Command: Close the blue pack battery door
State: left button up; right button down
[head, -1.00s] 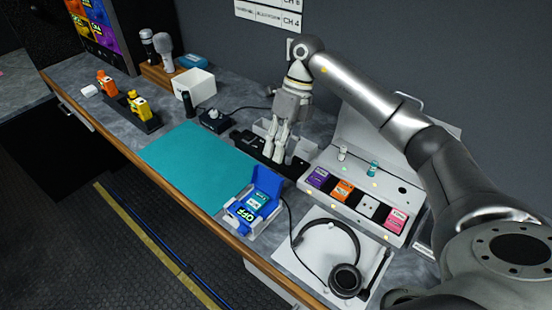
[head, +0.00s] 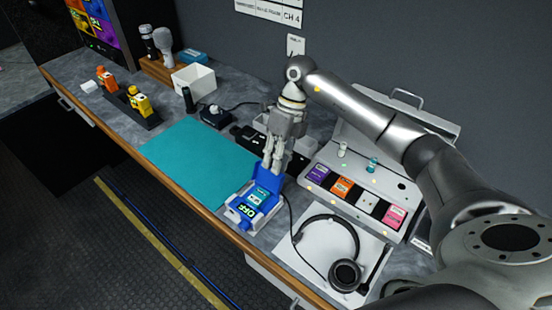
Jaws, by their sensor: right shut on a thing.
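The blue pack (head: 247,211) lies in a light grey holder on the counter, at the right front corner of the teal mat. Its blue battery door (head: 266,176) stands raised at the pack's far end. A teal label and a green "OFF" show on the pack. My right gripper (head: 272,166) points down at the raised door, with its fingertips at the door's upper edge. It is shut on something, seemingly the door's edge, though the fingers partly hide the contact. My left gripper is not in view.
A headset (head: 340,262) lies on a white pad to the right of the pack. A case with coloured packs (head: 341,186) stands behind it. The teal mat (head: 195,158) is bare. Orange and yellow packs (head: 139,101) stand at the far left.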

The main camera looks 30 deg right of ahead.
aim_at(268, 180)
jog(key=shift+a+r, duration=0.1)
jog(key=shift+r, duration=0.05)
jog(key=shift+s+a+r+t+h, duration=0.15)
jog(key=shift+a+t+h, duration=0.15)
jog(key=shift+h, duration=0.3)
jog(key=shift+s+a+r+t+h, duration=0.1)
jog(key=shift+s+a+t+h, duration=0.1)
jog(key=shift+a+h, duration=0.3)
jog(key=shift+s+a+t+h, duration=0.15)
jog(key=shift+a+t+h, duration=0.25)
jog(key=shift+h, duration=0.3)
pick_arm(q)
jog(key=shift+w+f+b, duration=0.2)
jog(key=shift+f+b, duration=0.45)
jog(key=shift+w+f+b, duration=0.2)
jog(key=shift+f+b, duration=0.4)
pick_arm(e)
jog(key=shift+s+a+t+h, duration=0.25)
jog(key=shift+a+h, duration=0.25)
jog(key=shift+h, duration=0.2)
jog(key=shift+s+a+t+h, duration=0.2)
jog(key=shift+a+h, duration=0.3)
jog(key=shift+h, duration=0.2)
jog(key=shift+r, duration=0.1)
jog(key=c, duration=1.5)
grip_release()
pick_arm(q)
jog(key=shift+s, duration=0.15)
pick_arm(e)
jog(key=shift+o, duration=0.2)
